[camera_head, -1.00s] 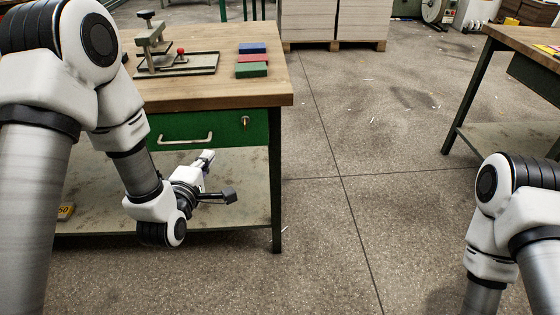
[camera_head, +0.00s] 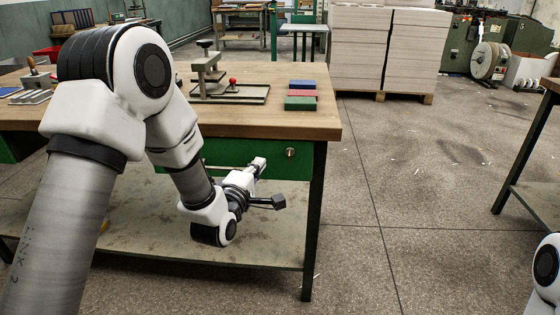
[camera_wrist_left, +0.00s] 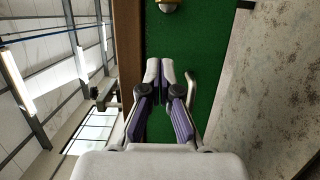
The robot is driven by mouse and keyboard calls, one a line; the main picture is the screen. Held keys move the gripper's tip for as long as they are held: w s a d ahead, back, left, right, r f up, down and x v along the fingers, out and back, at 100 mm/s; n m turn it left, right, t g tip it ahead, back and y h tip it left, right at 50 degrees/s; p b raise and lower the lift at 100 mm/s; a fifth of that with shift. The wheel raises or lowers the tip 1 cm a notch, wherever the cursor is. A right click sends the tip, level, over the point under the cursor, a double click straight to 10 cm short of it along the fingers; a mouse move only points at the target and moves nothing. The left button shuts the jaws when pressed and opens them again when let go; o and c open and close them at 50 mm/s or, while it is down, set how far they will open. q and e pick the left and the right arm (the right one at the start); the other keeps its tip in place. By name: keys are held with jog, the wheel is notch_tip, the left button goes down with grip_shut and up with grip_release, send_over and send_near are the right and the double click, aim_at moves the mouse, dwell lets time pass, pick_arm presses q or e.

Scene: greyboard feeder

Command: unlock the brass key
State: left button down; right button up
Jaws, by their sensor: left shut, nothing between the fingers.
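The brass key (camera_head: 291,152) sits at the right end of the green drawer front (camera_head: 306,165), under the tabletop. Its brass fitting (camera_wrist_left: 168,5) is cut by the top edge of the left wrist view, and how the key is turned cannot be told. My left gripper (camera_head: 260,163) is shut and empty, left of the key and slightly lower, apart from it. In the wrist view its fingertips (camera_wrist_left: 161,68) point along the drawer front towards the brass fitting. My right gripper is out of view; only part of the right arm shows.
The pale drawer handle (camera_wrist_left: 190,91) is close beside my left fingers. On the wooden tabletop (camera_head: 265,122) are a clamp fixture (camera_head: 232,93) and blue, red and green blocks (camera_head: 301,103). A lower shelf (camera_head: 270,245) lies beneath.

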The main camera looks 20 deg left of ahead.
pick_arm(q)
jog(key=w, duration=0.4)
jog(key=shift+a+b, duration=0.1)
jog(key=shift+b, duration=0.2)
jog(key=d, duration=0.2)
jog(key=w+d, duration=0.1)
jog(key=d, duration=0.1)
jog(key=shift+w+b, duration=0.15)
jog(key=shift+b, duration=0.25)
jog(key=shift+a, duration=0.1)
jog(key=shift+r+m+p, duration=0.25)
jog(key=shift+m+p, duration=0.65)
jog(key=shift+p, duration=0.1)
